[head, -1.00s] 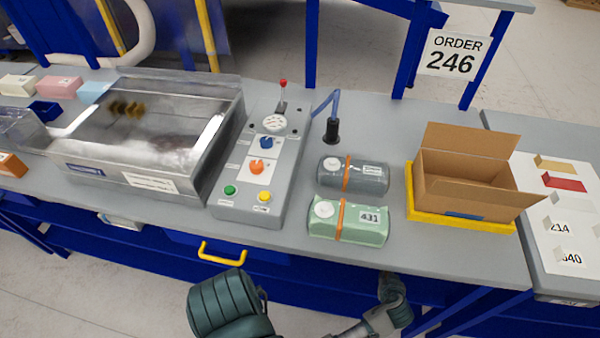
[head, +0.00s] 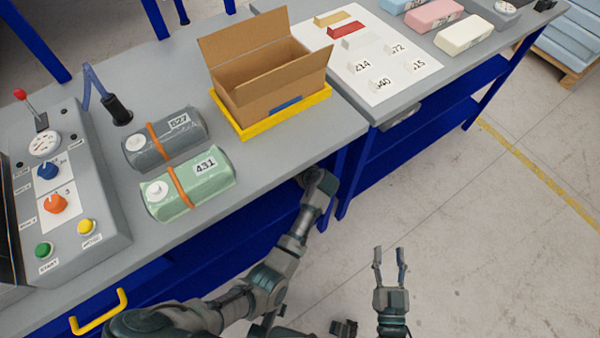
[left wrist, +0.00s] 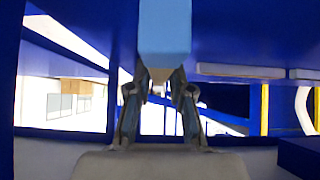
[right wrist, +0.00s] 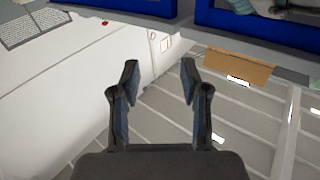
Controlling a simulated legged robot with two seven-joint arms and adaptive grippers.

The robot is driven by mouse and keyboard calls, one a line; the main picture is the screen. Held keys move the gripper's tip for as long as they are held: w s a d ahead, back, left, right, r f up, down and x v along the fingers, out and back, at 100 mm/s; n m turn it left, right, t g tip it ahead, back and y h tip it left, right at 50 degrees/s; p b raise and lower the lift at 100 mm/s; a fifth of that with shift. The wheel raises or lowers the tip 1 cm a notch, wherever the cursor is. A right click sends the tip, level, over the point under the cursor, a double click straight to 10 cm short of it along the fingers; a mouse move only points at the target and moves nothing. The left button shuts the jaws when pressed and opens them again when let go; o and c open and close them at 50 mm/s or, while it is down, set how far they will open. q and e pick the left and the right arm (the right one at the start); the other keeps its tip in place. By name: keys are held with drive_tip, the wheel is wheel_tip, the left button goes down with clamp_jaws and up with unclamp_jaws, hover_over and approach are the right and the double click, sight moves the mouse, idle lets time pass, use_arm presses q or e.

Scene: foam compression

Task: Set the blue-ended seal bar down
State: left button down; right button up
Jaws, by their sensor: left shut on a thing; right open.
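My left gripper (left wrist: 160,84) shows in the left wrist view, shut on the blue-ended seal bar (left wrist: 165,30). Only a light blue, square-edged part of the bar shows, beyond the fingertips; the rest of it is hidden. The left gripper and the bar are not in the head view. My right gripper (head: 390,262) is open and empty in the head view, over the floor in front of the tables. Its parted fingers also show in the right wrist view (right wrist: 160,80), with nothing between them.
A grey pack (head: 165,138) and a green pack (head: 190,187) lie on the table, right of the control box (head: 90,225). An open carton (head: 265,72) stands on a yellow-rimmed base (head: 280,122). A white sheet (head: 410,88) with small blocks lies on the right table. Bare tabletop (head: 270,155) lies between packs and carton.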

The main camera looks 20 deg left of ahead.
use_arm(q)
drive_tip(key=shift+w+d+f, duration=0.1)
drive_tip(key=shift+w+d, duration=0.1)
drive_tip(key=shift+w, duration=0.15)
drive_tip(key=shift+f, duration=0.1)
wheel_tip(320, 180, down, 3)
drive_tip(key=shift+d+b, duration=0.1)
drive_tip(key=shift+b, duration=0.7)
drive_tip(key=shift+f, duration=0.1)
use_arm(e)
drive_tip(key=r+t, duration=0.1)
drive_tip(key=r, duration=0.1)
drive_tip(key=s+r+t, duration=0.1)
drive_tip(key=r+t, duration=0.1)
drive_tip(key=shift+r+t, duration=0.15)
drive_tip(key=shift+t, duration=0.15)
use_arm(q)
drive_tip(key=c, duration=1.1)
unclamp_jaws()
drive_tip(key=shift+o, duration=0.2)
use_arm(e)
drive_tip(key=shift+w, duration=0.1)
use_arm(q)
drive_tip(key=shift+r, duration=0.25)
use_arm(e)
drive_tip(key=shift+y, duration=0.4)
